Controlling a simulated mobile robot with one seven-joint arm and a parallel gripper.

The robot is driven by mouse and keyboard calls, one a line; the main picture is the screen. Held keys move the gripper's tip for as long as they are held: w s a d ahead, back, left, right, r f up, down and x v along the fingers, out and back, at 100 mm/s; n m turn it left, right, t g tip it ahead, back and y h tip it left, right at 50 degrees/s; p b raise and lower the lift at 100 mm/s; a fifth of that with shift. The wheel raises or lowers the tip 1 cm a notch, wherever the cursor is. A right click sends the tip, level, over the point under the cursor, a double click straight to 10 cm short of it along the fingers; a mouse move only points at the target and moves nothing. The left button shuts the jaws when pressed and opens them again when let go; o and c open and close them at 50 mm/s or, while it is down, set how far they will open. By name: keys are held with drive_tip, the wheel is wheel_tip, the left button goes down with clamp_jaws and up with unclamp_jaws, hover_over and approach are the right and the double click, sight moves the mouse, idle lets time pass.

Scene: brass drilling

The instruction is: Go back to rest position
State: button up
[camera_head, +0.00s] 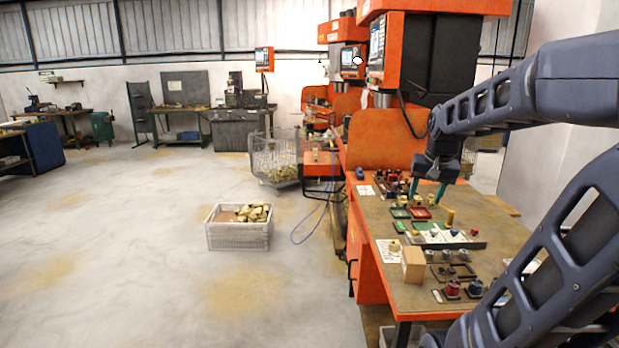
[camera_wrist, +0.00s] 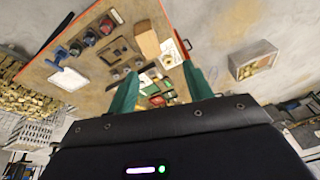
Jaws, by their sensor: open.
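My gripper (camera_head: 427,191) hangs over the far part of the workbench (camera_head: 385,232), its two green fingers pointing down and spread apart. Nothing shows between the fingers. In the wrist view the open fingers of my gripper (camera_wrist: 160,92) frame part of the bench top (camera_wrist: 80,75), which looks tilted from here. Below the fingers are green and red trays (camera_head: 421,213) with small parts. A small brass-coloured piece (camera_head: 450,217) stands upright just right of the fingers.
Red and black parts (camera_head: 452,289) sit at the near end. Orange drilling machines (camera_head: 390,136) rise behind the bench. A crate of brass parts (camera_head: 239,235) is on the floor, with open floor left.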

drive_tip(key=s+a+f+n, duration=0.1)
drive_tip(key=s, duration=0.4)
drive_tip(key=s+a+f+n+t, duration=0.1)
drive_tip(key=s+a+n, duration=0.1)
drive_tip(key=s, duration=0.4)
drive_tip(key=shift+s+a+f, duration=0.2)
drive_tip(key=shift+s+f, duration=0.1)
idle(1.9)
